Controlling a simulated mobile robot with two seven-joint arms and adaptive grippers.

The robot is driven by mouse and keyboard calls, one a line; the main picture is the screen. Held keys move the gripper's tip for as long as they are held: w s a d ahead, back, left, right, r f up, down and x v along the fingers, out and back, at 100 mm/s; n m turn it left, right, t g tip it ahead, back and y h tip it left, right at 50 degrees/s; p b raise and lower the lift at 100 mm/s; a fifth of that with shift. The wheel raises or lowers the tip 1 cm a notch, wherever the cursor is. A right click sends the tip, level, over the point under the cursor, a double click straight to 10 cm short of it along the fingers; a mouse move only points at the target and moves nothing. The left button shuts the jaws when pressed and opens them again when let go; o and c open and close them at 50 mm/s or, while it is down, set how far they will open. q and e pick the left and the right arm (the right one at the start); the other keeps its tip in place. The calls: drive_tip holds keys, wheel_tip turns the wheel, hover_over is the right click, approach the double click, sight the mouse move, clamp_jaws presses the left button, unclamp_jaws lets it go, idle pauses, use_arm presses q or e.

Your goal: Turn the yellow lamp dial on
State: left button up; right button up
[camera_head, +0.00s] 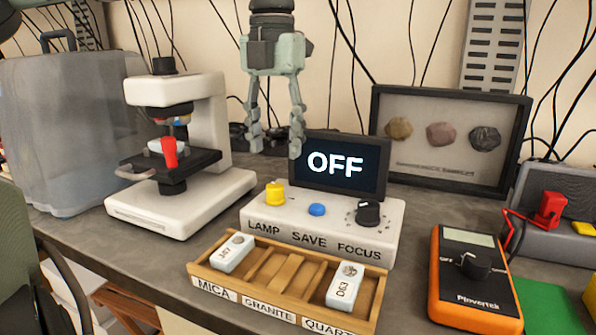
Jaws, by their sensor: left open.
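The yellow lamp dial (274,193) sits on the left end of the white control box (334,227), above the label LAMP. The dark screen (372,153) at the back of the box reads OFF in white. My left gripper (276,148) hangs from the top of the camera_head view, its two fingers pointing down and spread apart. It is open and empty, above the yellow dial in the picture and apart from it. The right finger overlaps the screen's left edge. My right gripper is not in view.
A blue button (317,209) and a black FOCUS knob (368,213) share the box. A white microscope (210,120) stands left. A wooden sample tray (273,287) lies in front, an orange meter (448,288) at right, and a framed rock display (445,171) behind.

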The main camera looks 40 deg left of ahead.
sight(275, 186)
use_arm(q)
drive_tip(key=f, duration=0.6)
drive_tip(key=shift+s, duration=0.3)
drive_tip(key=shift+f, duration=0.6)
drive_tip(key=shift+w+f, duration=0.1)
drive_tip(key=shift+c, duration=0.9)
drive_tip(key=c, duration=0.7)
clamp_jaws()
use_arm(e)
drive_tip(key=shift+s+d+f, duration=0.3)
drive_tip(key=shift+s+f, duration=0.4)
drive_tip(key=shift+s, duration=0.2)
